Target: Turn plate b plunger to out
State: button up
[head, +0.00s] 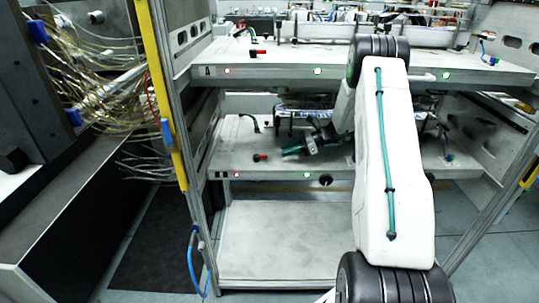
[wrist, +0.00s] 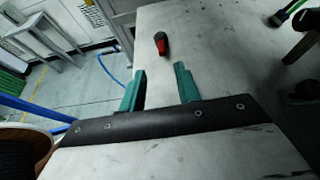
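The plate b plunger (head: 261,157) is a small red and black knob on the lower plate (head: 232,143), near its left end. It also shows in the wrist view (wrist: 160,43), ahead of the fingers and roughly in line with the gap between them. My gripper (head: 290,151) has green fingers and reaches in over the lower plate from the right, just right of the plunger. I cannot tell the plunger's setting.
The upper plate (head: 215,61) lies above my gripper and carries a similar red plunger (head: 257,51). A dark hose fitting (head: 248,119) stands behind the lower plunger. A yellow-edged post (head: 165,100) stands to the left. Red and green lights sit on both front edges.

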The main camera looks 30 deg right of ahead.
aim_at(264, 156)
jog(key=shift+w+a+r, duration=0.15)
jog(key=shift+w+a, duration=0.1)
jog(key=shift+w, duration=0.1)
jog(key=x, duration=0.7)
grip_shut()
